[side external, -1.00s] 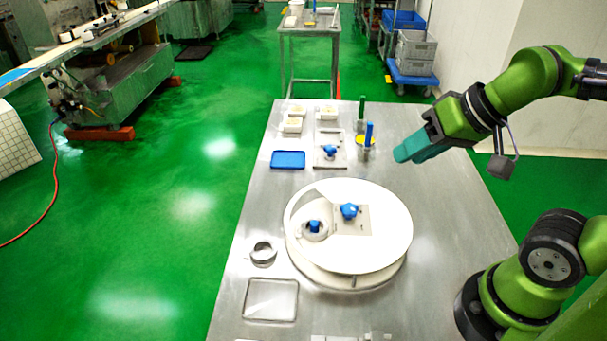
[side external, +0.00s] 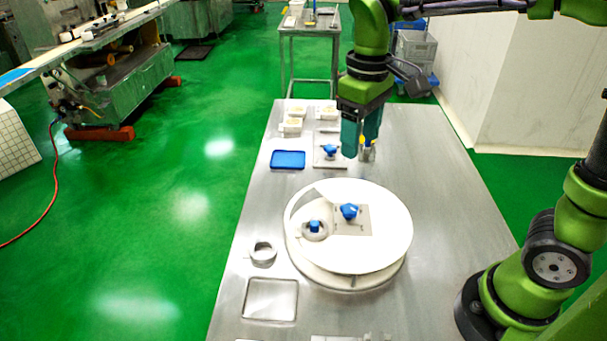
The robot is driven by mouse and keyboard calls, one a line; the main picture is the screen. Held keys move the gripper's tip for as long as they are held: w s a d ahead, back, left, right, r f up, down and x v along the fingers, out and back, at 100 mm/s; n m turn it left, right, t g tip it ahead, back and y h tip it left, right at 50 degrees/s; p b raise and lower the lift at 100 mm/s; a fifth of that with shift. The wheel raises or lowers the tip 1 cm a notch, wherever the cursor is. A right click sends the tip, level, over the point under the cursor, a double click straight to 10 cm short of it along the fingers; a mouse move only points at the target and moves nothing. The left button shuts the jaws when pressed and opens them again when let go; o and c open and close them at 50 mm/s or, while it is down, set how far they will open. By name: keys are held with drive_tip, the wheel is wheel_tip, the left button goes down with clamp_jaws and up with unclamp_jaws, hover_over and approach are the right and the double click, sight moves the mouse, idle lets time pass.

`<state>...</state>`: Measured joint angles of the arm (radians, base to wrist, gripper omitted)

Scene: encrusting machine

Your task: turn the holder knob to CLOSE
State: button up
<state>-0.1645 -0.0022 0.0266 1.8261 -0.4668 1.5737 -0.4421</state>
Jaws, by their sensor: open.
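Several blue knobs are in view. One blue knob (side external: 349,211) sits on a square grey plate (side external: 352,229) on the round white disc. A smaller blue knob (side external: 315,226) stands inside a pale ring at the disc's left. Another blue knob (side external: 330,151) sits on a small plate behind the disc. I cannot tell which is the holder knob, and no CLOSE mark is readable.
The white disc (side external: 390,248) fills the middle of the steel table. A metal ring (side external: 263,252) and a clear tray (side external: 270,300) lie front left.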

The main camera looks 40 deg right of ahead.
sight(352, 209)
wheel_tip(352, 209, down, 16)
drive_tip(key=shift+f, duration=0.1)
drive_tip(key=shift+c, duration=0.3)
clamp_jaws()
idle(0.3)
